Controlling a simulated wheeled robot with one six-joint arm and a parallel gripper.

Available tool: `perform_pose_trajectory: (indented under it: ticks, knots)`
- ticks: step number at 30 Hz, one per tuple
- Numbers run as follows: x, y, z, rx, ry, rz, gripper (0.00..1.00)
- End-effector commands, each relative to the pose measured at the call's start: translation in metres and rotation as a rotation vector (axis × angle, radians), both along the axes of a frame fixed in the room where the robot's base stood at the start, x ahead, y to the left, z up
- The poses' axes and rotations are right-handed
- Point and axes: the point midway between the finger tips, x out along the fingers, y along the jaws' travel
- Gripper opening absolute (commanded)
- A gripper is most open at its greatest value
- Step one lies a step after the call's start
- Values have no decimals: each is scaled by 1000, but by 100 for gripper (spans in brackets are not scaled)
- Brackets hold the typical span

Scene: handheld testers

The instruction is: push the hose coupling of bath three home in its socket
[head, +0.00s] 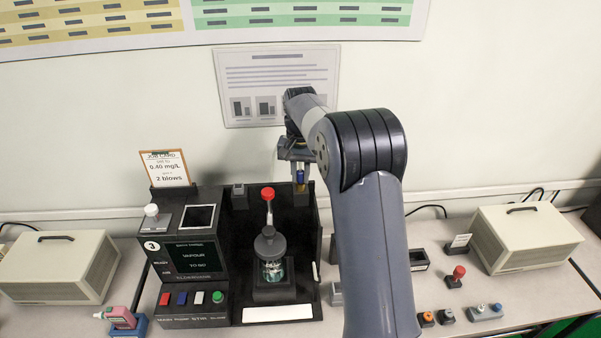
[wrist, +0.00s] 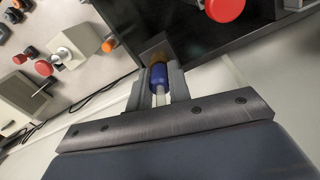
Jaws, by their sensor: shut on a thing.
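The hose coupling is a small blue collar (head: 300,175) with a pale stub behind it. In the wrist view the blue collar (wrist: 159,75) sits between the two grey fingers of my gripper (wrist: 158,82), which is shut on it. A brownish, brass-like socket piece (wrist: 154,48) is just beyond the collar, in line with it. I cannot tell whether any gap is left between them. In the head view my gripper (head: 299,165) is at the back right of bath three's black housing (head: 309,235), partly hidden by my arm.
A glass vessel (head: 271,268) with a dark cap and red-topped stem stands inside the housing. Bath three's control panel (head: 194,258) reads "VAPOUR TO GO". A job card (head: 165,168) stands above it. Beige cases (head: 524,248) and small testers flank the bench.

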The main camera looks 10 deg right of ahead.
Motion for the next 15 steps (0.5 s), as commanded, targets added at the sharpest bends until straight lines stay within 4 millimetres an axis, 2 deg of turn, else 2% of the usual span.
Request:
perform_pose_trajectory:
  ticks: [8,9,15]
  knots:
    - [0,0,-3,0,2,0,0]
    - [0,0,-3,0,2,0,20]
    - [0,0,-3,0,2,0,37]
